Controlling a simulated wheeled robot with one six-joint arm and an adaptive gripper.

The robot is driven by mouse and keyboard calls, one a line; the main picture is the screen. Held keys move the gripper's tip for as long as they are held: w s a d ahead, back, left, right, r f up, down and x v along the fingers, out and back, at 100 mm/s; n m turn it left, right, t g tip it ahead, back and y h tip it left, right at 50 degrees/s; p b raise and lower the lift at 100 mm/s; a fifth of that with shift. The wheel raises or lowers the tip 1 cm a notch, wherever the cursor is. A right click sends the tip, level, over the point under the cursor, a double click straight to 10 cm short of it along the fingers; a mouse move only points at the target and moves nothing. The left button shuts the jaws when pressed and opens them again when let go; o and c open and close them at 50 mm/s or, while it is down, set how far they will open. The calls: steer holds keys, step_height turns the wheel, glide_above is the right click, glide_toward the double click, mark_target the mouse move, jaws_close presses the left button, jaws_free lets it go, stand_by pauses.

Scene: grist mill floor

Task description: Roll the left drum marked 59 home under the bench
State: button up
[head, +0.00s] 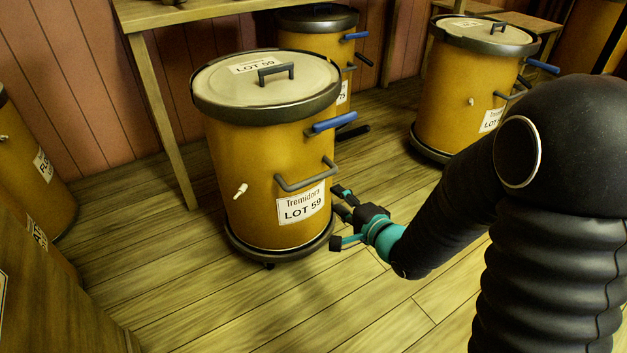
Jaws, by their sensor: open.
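The yellow drum marked LOT 59 (262,165) stands upright on a dark wheeled base (275,252), in front of the bench (190,12). Its pale lid has a dark handle (276,72). A blue lever (335,122) and a grey bar handle (307,178) stick out on its right side, above the label "Tremidora LOT 59" (301,203). A small pale tap (241,190) is on its front left. My gripper (339,216) is open at the drum's lower right, close to the label and below the bar handle. I cannot tell whether it touches the drum.
A similar drum (462,85) stands to the right. More drums (35,185) are at the left edge. A bench leg (165,120) stands just left of the drum. Plank floor is clear in front.

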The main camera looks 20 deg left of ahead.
mark_target(315, 181)
steer(key=x, duration=1.2)
steer(key=shift+w+a+f+b, duration=0.1)
steer(key=shift+w+b, duration=0.15)
steer(key=shift+b, duration=0.15)
jaws_close()
